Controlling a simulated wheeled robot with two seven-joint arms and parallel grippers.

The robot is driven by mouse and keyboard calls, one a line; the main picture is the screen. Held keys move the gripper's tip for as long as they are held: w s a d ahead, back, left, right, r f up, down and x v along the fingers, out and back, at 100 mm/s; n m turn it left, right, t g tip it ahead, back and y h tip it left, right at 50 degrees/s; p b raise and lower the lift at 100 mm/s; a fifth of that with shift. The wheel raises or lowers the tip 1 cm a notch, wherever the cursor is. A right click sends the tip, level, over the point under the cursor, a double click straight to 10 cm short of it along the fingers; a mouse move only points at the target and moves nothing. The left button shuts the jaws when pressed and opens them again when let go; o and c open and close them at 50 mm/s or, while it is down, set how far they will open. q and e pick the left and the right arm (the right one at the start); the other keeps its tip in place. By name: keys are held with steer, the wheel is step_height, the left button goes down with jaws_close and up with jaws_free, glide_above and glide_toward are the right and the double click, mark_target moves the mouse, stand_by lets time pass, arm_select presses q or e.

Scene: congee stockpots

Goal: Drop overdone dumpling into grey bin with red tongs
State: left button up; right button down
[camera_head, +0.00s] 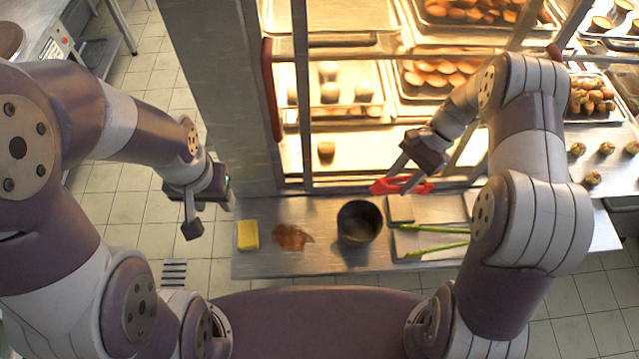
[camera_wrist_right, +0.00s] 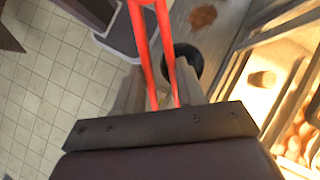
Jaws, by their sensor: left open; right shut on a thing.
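My right gripper (camera_head: 408,182) is shut on the red tongs (camera_head: 383,186), held near the front of the lit display cabinet. In the right wrist view the tongs (camera_wrist_right: 150,50) run up between the fingers, and their far ends leave the frame. A lone brown dumpling (camera_head: 326,150) sits on the cabinet's bottom shelf, left of the tongs and apart from them; it also shows in the wrist view (camera_wrist_right: 262,78). A dark grey round bin (camera_head: 360,222) stands open on the steel counter, below the tongs in the picture. My left gripper (camera_head: 207,214) is open and empty, left of the counter.
On the counter (camera_head: 335,262) are a yellow sponge (camera_head: 248,235), a brown spill (camera_head: 292,237) and green tongs (camera_head: 436,250) at the right. Cabinet posts (camera_head: 301,100) stand between the shelves. Trays with pale buns (camera_head: 330,92) and browned items (camera_head: 440,73) sit higher up.

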steer(key=a+f+m+t+b, duration=0.1)
steer(key=a+f+m+b, duration=0.1)
steer(key=a+b, duration=0.3)
steer(key=w+a+f+m+t+y+b, duration=0.1)
steer(key=a+b, duration=0.4)
steer(key=a, duration=0.7)
step_height(320, 180, down, 3)
steer(key=m+t, duration=0.1)
steer(key=m, duration=0.1)
steer(key=shift+w+a+r+m+b, duration=0.15)
steer(key=shift+a+r+m+b, duration=0.05)
steer(key=shift+m+b, duration=0.2)
steer(key=shift+f, duration=0.15)
step_height(320, 180, down, 9)
steer(key=b, duration=0.7)
